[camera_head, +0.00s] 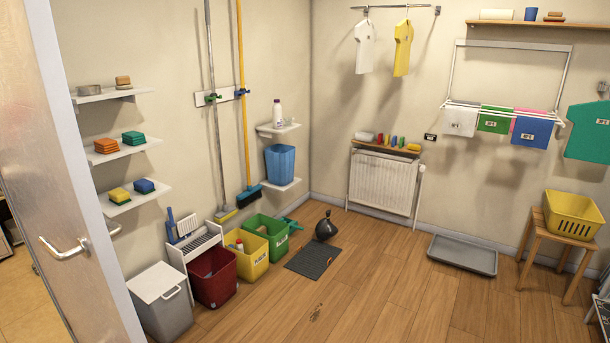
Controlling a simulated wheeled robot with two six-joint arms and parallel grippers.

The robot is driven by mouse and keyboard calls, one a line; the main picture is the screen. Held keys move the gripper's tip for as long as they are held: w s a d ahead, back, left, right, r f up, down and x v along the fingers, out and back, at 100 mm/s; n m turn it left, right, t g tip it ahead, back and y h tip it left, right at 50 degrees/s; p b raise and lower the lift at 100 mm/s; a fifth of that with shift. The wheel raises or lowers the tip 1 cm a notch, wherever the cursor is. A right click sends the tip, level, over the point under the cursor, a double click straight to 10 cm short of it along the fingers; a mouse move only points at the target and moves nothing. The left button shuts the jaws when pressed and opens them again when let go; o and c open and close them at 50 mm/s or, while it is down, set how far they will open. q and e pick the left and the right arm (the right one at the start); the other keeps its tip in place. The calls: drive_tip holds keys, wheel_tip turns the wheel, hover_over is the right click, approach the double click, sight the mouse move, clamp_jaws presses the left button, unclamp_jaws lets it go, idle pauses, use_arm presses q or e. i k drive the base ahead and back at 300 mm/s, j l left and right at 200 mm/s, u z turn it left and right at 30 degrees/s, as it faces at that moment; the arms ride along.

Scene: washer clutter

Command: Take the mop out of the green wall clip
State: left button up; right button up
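A mop with a long grey handle (215,130) stands upright against the back-left wall. Its handle passes through the green wall clip (212,98) on a white wall strip (226,95). Its yellowish head (224,215) hangs low, just behind the bins; I cannot tell if it touches the floor. To its right, a broom with a yellow handle (244,130) and a dark blue head (249,195) sits in the blue wall clip (242,92). Neither of my grippers is in view.
A red bin (214,278), a yellow bin (247,258) and a green bin (268,233) line the floor below the mop. A grey lidded bin (163,300) stands left. The central floor is mostly clear.

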sight(227, 212)
drive_tip(key=i+z, duration=0.45)
drive_tip(key=i, duration=1.25)
drive_tip(key=i+j+u, duration=0.2)
drive_tip(key=i+u, duration=0.25)
drive_tip(key=i+j+u, duration=0.1)
drive_tip(key=i+u, duration=0.3)
drive_tip(key=i+l+u, duration=0.1)
drive_tip(key=i+u, duration=0.35)
drive_tip(key=i+l+u, duration=0.2)
drive_tip(key=i+u, duration=0.25)
drive_tip(key=k+j, duration=0.05)
drive_tip(key=k, duration=0.05)
